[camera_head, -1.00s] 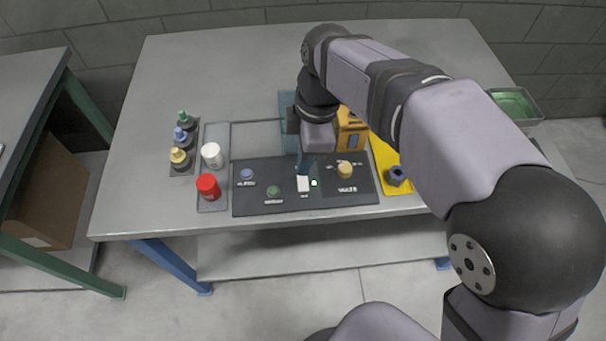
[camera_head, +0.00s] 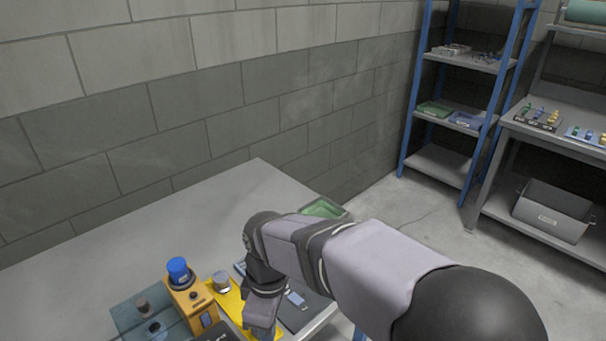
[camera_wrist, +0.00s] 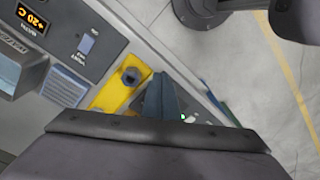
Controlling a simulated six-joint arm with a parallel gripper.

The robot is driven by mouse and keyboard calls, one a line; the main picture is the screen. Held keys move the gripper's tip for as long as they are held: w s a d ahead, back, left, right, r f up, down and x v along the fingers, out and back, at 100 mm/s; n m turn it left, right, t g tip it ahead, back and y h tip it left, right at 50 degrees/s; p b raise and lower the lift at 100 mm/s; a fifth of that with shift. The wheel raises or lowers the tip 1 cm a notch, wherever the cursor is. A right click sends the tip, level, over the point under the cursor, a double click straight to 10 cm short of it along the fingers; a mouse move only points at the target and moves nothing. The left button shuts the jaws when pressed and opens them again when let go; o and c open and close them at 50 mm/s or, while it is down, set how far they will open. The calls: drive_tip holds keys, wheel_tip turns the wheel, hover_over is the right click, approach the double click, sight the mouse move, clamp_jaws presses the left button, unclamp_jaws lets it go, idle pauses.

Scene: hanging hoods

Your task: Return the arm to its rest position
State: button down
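My gripper (camera_head: 262,322) is at the lower middle of the head view, above the table's right part, beside a yellow mat (camera_head: 228,300). Its fingertips are cut off or hidden there. In the wrist view my gripper's fingers (camera_wrist: 168,88) lie together with nothing seen between them. They point over the table near its edge, beside the yellow mat (camera_wrist: 108,97) and a dark nut (camera_wrist: 131,76) on it. My arm reaches in from the lower right of the head view.
An orange device (camera_head: 196,308) with a blue knob (camera_head: 178,268) stands left of the mat. A brick wall is behind. A blue-framed shelf (camera_head: 455,160) and a grey bin (camera_head: 552,215) stand right, across open floor.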

drive_tip(key=s+d+m+p, duration=0.2)
drive_tip(key=s+d+m, duration=0.1)
drive_tip(key=d+m, duration=0.5)
drive_tip(key=s+d+m+p, duration=0.3)
drive_tip(key=d+m, duration=0.5)
drive_tip(key=d, duration=0.6)
drive_tip(key=shift+s+d+h, duration=0.35)
drive_tip(key=shift+s+h, duration=0.05)
drive_tip(key=shift+s, duration=0.05)
drive_tip(key=shift+r, duration=0.1)
